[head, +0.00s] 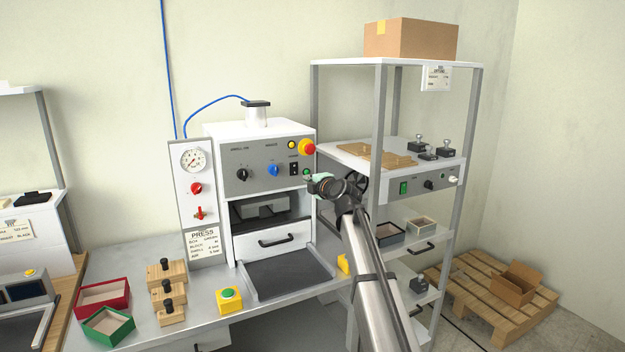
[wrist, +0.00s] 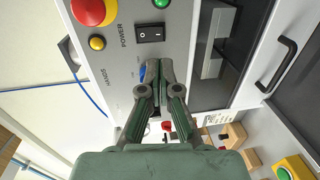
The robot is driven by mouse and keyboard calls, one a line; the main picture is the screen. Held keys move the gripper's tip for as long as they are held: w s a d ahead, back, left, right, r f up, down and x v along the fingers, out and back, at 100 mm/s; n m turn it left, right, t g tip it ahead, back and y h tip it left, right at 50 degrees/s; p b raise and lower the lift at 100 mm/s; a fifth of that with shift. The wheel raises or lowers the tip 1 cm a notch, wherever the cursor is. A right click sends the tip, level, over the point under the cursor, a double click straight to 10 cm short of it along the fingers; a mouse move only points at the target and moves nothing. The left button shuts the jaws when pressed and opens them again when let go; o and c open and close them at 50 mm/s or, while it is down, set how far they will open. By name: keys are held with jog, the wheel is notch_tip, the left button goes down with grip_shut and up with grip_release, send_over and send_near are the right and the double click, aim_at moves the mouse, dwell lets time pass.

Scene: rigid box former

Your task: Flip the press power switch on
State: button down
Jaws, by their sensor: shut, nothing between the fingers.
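The press (head: 222,142) is a white cabinet with a grey front panel. Its black rocker power switch (head: 294,168) is at the right of that panel, below the red emergency stop. In the wrist view the switch (wrist: 150,33) shows clearly beside the label POWER, with nothing over it. My gripper (head: 312,184) is just right of and below the switch in the head view. In the wrist view my gripper (wrist: 153,68) has its fingertips together and empty, a little apart from the switch in the picture. They partly cover the blue knob (wrist: 142,73).
The red emergency stop (head: 308,148), yellow lamp (head: 291,145) and green lamp (wrist: 161,3) sit close around the switch. A shelf rack (head: 379,100) stands right of the press. A green button box (head: 229,299) and wooden blocks (head: 166,272) are on the bench.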

aim_at(295, 173)
jog(key=p+x, duration=0.3)
jog(key=x, duration=0.6)
jog(key=shift+w, duration=0.2)
jog(key=shift+f+b, duration=0.2)
jog(key=shift+b, duration=0.1)
jog(key=b, duration=0.3)
jog(key=shift+w+a+f+b, duration=0.15)
jog(key=shift+w+f+b, duration=0.1)
jog(key=shift+b, duration=0.1)
jog(key=shift+r+t, duration=0.3)
jog(key=shift+r, duration=0.05)
jog(key=shift+s, duration=0.1)
jog(key=shift+s+d+f+b, duration=0.35)
jog(key=shift+s+b, duration=0.25)
jog(key=shift+b, duration=0.35)
jog(key=f+b+v, duration=0.2)
jog(key=b+v, duration=0.2)
jog(key=v, duration=0.8)
jog(key=shift+s+b, duration=0.2)
jog(key=shift+b, duration=0.2)
jog(key=shift+d, duration=0.15)
